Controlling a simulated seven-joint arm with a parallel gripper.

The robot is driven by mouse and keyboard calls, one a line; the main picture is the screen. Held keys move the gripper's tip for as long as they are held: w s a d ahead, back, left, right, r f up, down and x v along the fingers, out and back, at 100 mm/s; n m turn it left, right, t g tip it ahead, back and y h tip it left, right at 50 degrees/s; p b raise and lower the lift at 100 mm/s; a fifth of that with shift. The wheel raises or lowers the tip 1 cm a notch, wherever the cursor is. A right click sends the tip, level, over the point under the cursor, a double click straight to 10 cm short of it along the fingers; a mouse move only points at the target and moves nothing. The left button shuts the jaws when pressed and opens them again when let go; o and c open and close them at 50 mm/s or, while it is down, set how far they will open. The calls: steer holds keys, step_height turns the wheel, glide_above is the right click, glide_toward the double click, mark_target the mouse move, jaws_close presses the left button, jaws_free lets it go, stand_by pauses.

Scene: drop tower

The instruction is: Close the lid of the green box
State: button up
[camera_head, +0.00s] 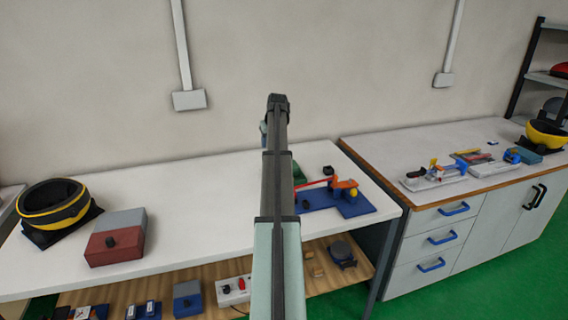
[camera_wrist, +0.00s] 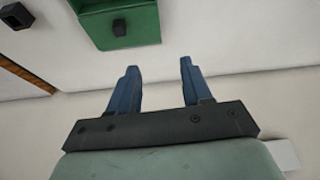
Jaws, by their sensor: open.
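The green box (camera_wrist: 143,30) shows at the top of the wrist view, cut off by the frame edge, with a dark knob (camera_wrist: 120,27) on it. In the head view only a small part of the green box (camera_head: 298,173) shows, beside my arm, which hides the rest. I cannot tell how its lid stands. My gripper (camera_wrist: 157,66) is open, its two blue fingers apart with nothing between them. The fingers do not touch the green box in the wrist view. In the head view my gripper is mostly hidden behind my arm.
A blue board (camera_head: 355,207) with red and orange parts lies right of the green box. A red and grey box (camera_head: 117,243) and a yellow-black round bin (camera_head: 52,208) stand on the left of the white table (camera_head: 200,205). The table's middle left is clear.

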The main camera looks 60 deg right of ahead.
steer(key=s+d, duration=0.3)
steer(key=s, duration=0.3)
steer(key=shift+m, duration=0.4)
steer(key=x, duration=1.3)
steer(key=shift+s+d+f, duration=0.3)
steer(key=shift+f, duration=0.1)
steer(key=shift+c, duration=0.4)
jaws_close()
